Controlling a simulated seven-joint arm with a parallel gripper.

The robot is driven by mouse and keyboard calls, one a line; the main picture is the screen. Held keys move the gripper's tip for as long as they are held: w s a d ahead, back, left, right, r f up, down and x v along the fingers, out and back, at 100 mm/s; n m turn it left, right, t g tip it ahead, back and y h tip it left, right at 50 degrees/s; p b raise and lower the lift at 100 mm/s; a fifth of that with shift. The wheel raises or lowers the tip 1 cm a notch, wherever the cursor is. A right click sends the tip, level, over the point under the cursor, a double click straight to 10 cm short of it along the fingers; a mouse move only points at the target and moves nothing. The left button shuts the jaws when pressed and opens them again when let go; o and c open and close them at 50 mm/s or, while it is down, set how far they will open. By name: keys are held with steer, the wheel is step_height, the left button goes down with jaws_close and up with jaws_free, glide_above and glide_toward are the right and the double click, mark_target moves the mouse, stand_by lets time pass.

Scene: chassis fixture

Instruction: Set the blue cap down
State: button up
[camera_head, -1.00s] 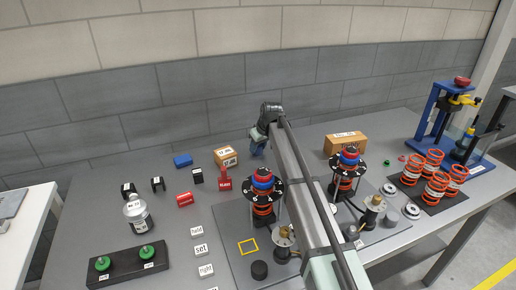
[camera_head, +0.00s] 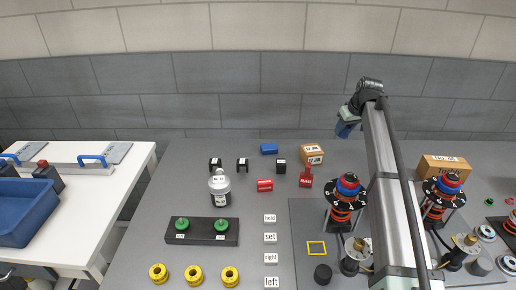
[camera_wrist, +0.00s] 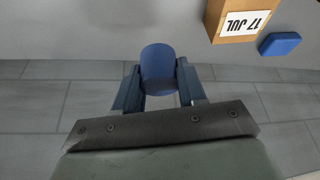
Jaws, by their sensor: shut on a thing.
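The blue cap (camera_wrist: 158,68) is a smooth blue cylinder between the two fingers of my gripper (camera_wrist: 158,88) in the wrist view. The gripper is shut on it. In the head view, my gripper (camera_head: 347,129) hangs at the far end of the arm, near the back wall, with its fingers pointing down. The cap is hard to tell from the bluish fingers there. The cap appears held in the air, right of the cardboard box with a date label (camera_head: 312,154).
A grey plate (camera_head: 302,222) with a yellow square outline (camera_head: 316,248) and two coil assemblies lies below the arm. A blue block (camera_head: 269,148), a red can (camera_head: 265,185) and a red tagged part (camera_head: 306,178) stand left of it. A larger box (camera_head: 444,168) is at right.

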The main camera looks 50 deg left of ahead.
mark_target(242, 149)
steer(key=s+a+n+g, duration=0.1)
steer(key=s+a+n, duration=0.3)
steer(key=s+a, duration=2.35)
steer(key=shift+w+a+f+m+t, duration=0.1)
steer(key=shift+w+a+f+m, duration=0.35)
steer(key=shift+f, duration=1.2)
steer(key=shift+w+a+f+m+t, duration=0.15)
steer(key=shift+w+f+m, duration=0.45)
steer(key=shift+f, duration=1)
steer(key=shift+w+a+f+m+t, duration=0.1)
steer(key=shift+w+a+f+m, duration=0.35)
steer(key=shift+f, duration=1.2)
steer(key=shift+w+d, duration=0.1)
steer(key=o, duration=1)
steer(key=shift+f, duration=0.1)
steer(key=v, duration=1.2)
steer(key=shift+w+d, duration=0.1)
